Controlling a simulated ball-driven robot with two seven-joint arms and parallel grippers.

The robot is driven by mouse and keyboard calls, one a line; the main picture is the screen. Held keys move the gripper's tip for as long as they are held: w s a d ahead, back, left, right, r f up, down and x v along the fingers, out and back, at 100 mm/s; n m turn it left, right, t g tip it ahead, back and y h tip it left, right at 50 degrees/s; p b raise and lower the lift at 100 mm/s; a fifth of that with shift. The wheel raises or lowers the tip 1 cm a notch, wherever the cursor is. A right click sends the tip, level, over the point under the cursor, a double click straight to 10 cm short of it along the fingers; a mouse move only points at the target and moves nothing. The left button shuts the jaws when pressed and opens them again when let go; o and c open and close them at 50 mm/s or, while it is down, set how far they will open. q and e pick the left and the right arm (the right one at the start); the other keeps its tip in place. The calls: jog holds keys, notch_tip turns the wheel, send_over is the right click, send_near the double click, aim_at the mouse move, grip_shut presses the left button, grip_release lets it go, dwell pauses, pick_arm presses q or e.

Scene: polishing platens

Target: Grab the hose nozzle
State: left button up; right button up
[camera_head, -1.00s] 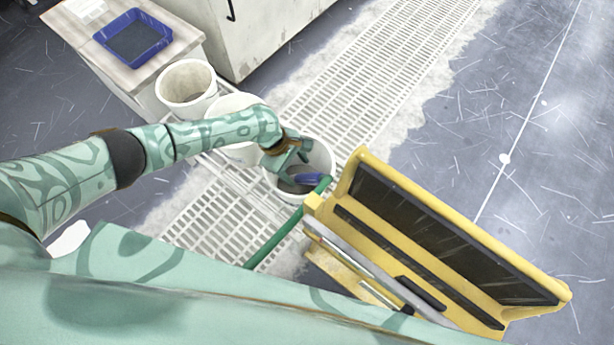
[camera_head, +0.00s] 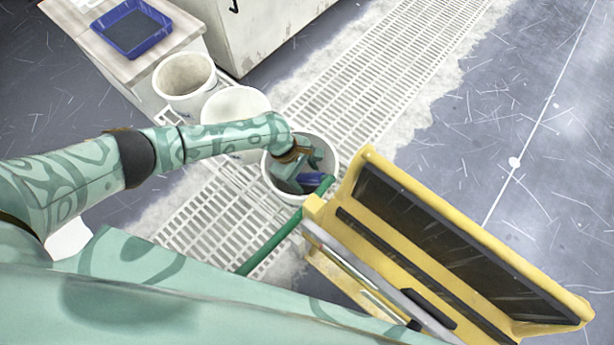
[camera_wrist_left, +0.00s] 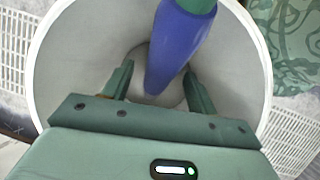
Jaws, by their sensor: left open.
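The hose nozzle (camera_head: 315,180) is blue and sits at the end of a green hose (camera_head: 270,243) that hangs over the rim of a white bucket (camera_head: 329,152). My left gripper (camera_head: 303,183) is open inside the bucket mouth, right by the nozzle. In the left wrist view the nozzle (camera_wrist_left: 176,48) slants down from the top, its tip in line with the gap between the open fingers (camera_wrist_left: 158,70). I see no finger closed on it, and I cannot tell whether either touches it. My right gripper is not in view.
Two more white buckets (camera_head: 184,74) stand in a row beyond this one. A yellow tray-like stand (camera_head: 388,174) with dark panels is close on the right. A bench with a blue tray (camera_head: 134,30) is at the back left. White floor grating (camera_head: 345,85) runs behind.

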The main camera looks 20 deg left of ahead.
aim_at(305, 175)
pick_arm(q)
jog(key=shift+f, duration=0.1)
jog(key=c, duration=1.2)
jog(key=shift+c, duration=0.2)
